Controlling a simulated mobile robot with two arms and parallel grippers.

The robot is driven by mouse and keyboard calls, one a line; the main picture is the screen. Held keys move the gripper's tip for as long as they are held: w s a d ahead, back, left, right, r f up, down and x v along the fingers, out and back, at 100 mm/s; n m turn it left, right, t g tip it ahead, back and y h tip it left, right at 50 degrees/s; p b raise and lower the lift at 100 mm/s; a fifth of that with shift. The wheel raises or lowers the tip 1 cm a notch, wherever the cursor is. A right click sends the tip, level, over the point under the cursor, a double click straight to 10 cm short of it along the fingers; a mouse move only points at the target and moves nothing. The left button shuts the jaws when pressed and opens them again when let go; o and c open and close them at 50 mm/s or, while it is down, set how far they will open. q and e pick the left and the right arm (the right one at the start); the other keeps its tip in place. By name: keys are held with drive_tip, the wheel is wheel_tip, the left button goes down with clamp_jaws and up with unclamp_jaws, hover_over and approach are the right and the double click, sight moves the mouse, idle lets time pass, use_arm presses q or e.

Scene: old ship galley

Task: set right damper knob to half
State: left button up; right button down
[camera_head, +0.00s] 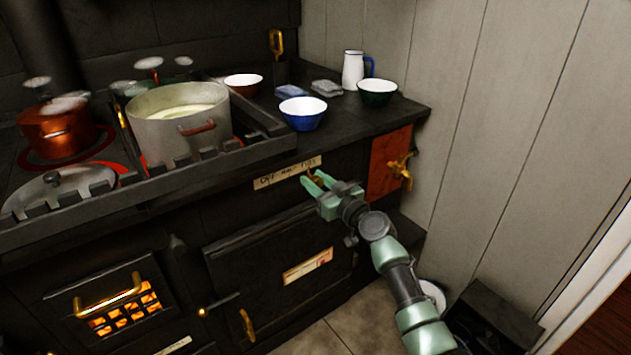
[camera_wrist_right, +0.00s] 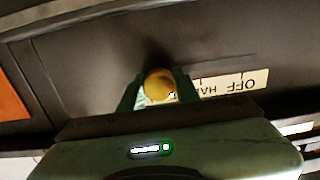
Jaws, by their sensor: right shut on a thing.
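The right damper knob (camera_wrist_right: 158,83) is a round brass knob on the dark stove front. In the head view the brass (camera_head: 316,176) shows between the green fingers, at the right end of the OFF, HALF, FULL label (camera_head: 287,172). My right gripper (camera_head: 313,183) is shut on the knob. In the right wrist view its fingers (camera_wrist_right: 158,90) stand on both sides of the knob. There the label (camera_wrist_right: 232,86) is upside down; OFF and part of HALF show, and the knob and a finger cover the FULL end. My left gripper is not in view.
Above, the stove top holds a big pot (camera_head: 180,125), a copper pot (camera_head: 57,132), a blue bowl (camera_head: 302,117) and a green bowl (camera_head: 377,94). A brass tap (camera_head: 401,171) juts out right of my gripper. The oven door (camera_head: 270,265) is below; a plank wall (camera_head: 480,120) stands right.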

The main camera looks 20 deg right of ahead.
sight(290, 181)
drive_tip(key=shift+a, duration=0.1)
idle(0.7)
